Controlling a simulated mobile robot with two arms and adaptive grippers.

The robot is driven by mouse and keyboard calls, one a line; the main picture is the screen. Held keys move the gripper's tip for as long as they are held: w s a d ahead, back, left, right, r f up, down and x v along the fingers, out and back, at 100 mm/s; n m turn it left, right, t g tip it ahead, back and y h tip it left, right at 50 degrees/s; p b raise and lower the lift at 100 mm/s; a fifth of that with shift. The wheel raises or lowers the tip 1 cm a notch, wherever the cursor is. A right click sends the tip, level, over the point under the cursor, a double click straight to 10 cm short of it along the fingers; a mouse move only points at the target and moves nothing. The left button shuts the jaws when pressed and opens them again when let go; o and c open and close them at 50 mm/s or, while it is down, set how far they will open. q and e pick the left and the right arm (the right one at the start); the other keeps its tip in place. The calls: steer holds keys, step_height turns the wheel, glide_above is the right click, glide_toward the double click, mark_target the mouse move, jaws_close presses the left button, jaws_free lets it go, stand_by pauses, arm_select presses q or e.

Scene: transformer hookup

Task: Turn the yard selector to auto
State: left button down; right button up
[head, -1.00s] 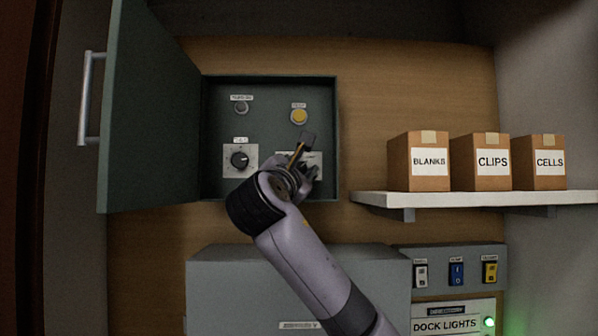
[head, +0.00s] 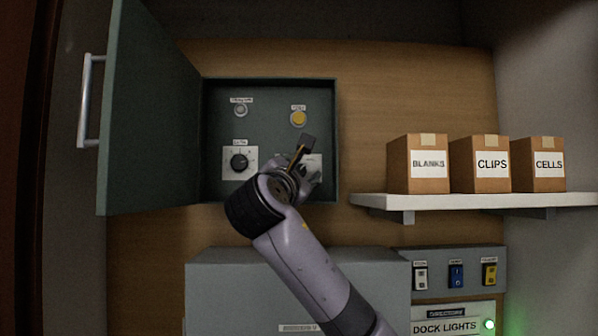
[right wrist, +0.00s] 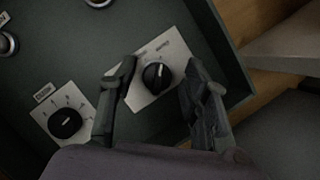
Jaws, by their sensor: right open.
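The open green box holds two dark selector knobs on pale plates. The left knob (head: 239,162) also shows in the right wrist view (right wrist: 66,123). The right knob (right wrist: 157,76) has a white pointer mark and shows between my open fingers in that view; contact cannot be told. In the head view it is hidden behind my right gripper (head: 309,156), with part of its plate (head: 315,163) showing. The knob labels are too blurred to tell which one is the yard selector. My left gripper is not in view.
Above the knobs are a yellow button (head: 299,118) and a small grey round fitting (head: 240,110). The box door (head: 150,120) stands open on the left. A shelf (head: 470,199) with cartons is at right, above a switch panel (head: 438,272).

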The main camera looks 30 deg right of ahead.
steer(key=v, duration=1.1)
steer(key=shift+s+a+f, duration=0.2)
steer(key=shift+s+a, duration=0.05)
steer(key=shift+a, duration=0.05)
steer(key=shift+f, duration=0.1)
